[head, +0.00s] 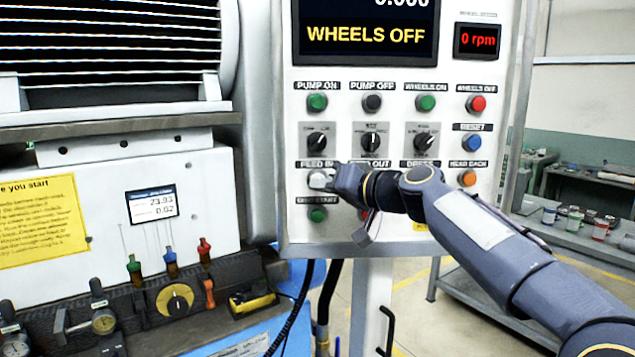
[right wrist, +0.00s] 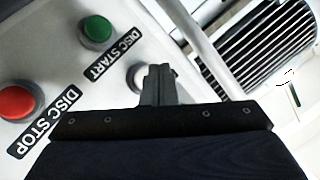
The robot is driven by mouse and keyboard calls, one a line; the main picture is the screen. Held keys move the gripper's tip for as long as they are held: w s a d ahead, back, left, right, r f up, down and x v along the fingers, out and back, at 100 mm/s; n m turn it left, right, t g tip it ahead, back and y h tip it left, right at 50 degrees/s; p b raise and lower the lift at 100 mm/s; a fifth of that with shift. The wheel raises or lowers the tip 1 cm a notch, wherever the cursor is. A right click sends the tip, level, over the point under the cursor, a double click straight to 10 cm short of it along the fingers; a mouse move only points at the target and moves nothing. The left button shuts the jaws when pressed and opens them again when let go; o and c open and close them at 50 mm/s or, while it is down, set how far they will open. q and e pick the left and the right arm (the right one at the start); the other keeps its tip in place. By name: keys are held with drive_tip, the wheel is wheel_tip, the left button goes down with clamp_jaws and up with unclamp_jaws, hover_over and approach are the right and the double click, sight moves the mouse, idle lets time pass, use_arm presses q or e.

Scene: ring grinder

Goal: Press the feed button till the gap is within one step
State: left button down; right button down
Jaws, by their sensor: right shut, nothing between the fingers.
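The control panel (head: 395,240) fills the middle of the head view. Its white FEED IN button (head: 317,180) sits in the left column, under the dark selector knobs. My right gripper (head: 335,178) is shut and empty, with its tips at this button. In the right wrist view the shut fingers (right wrist: 158,75) overlap a white button (right wrist: 134,77); I cannot tell whether it is pressed in. The panel screen (head: 366,33) reads WHEELS OFF, with a number cut off at the top. A small display (head: 152,204) on the machine reads 23.93 and 0.02. My left gripper is out of view.
A green button (head: 317,215) sits just below FEED IN; the wrist view labels a green button (right wrist: 97,29) DISC START and a red one (right wrist: 20,101) DISC STOP. My right arm hides part of the panel's lower right. A bench (head: 560,235) stands at the right.

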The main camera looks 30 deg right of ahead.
drive_tip(key=shift+w, duration=0.1)
drive_tip(key=shift+w+d, duration=0.2)
drive_tip(key=shift+w, duration=0.05)
idle(0.3)
drive_tip(key=shift+w+d, duration=0.25)
drive_tip(key=shift+w, duration=0.2)
idle(0.7)
idle(0.4)
drive_tip(key=shift+s+a+b, duration=0.45)
drive_tip(key=shift+s+b, duration=0.1)
drive_tip(key=shift+s, duration=0.25)
drive_tip(key=shift+s+a+b, duration=0.1)
drive_tip(key=shift+s+a, duration=0.3)
drive_tip(key=shift+s, duration=0.35)
drive_tip(key=shift+s+a+b, duration=0.15)
drive_tip(key=shift+s+a, duration=0.25)
drive_tip(key=shift+s, duration=0.3)
drive_tip(key=shift+s+a+b, duration=0.1)
drive_tip(key=shift+s+a, duration=0.3)
drive_tip(key=shift+s, duration=0.35)
